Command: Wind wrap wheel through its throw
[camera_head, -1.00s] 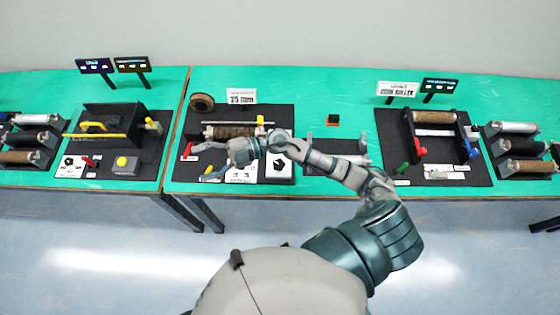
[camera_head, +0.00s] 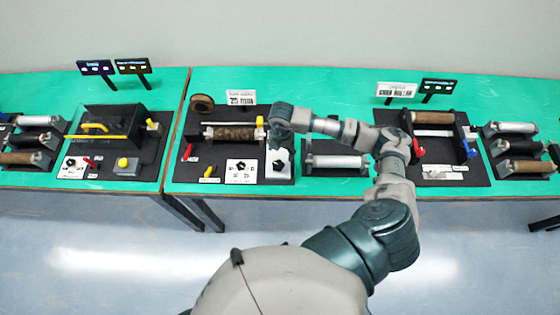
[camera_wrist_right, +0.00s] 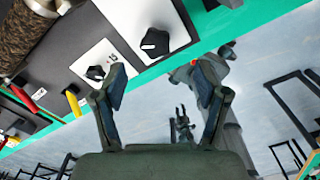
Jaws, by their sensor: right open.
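My right gripper (camera_head: 281,141) is over the right end of the middle station's dark board (camera_head: 180,140), beside the larger black knob (camera_head: 278,165) on its white plate. In the right wrist view its two fingers (camera_wrist_right: 160,88) are apart with nothing between them, and the larger black knob (camera_wrist_right: 155,42) lies beyond the fingertips, apart from them. A smaller black knob (camera_head: 241,166) sits on a white plate to the left. The brown roller (camera_head: 232,133) lies behind. Nothing in view is clearly labelled as the wrap wheel. My left gripper is not in view.
A red handle (camera_head: 187,152) and a yellow handle (camera_head: 209,172) stand on the board's left side. A brown roll (camera_head: 202,103) and a "25 mm" sign (camera_head: 241,97) stand behind. A silver roller (camera_head: 337,161) lies to the right, under my arm. Other stations flank this one.

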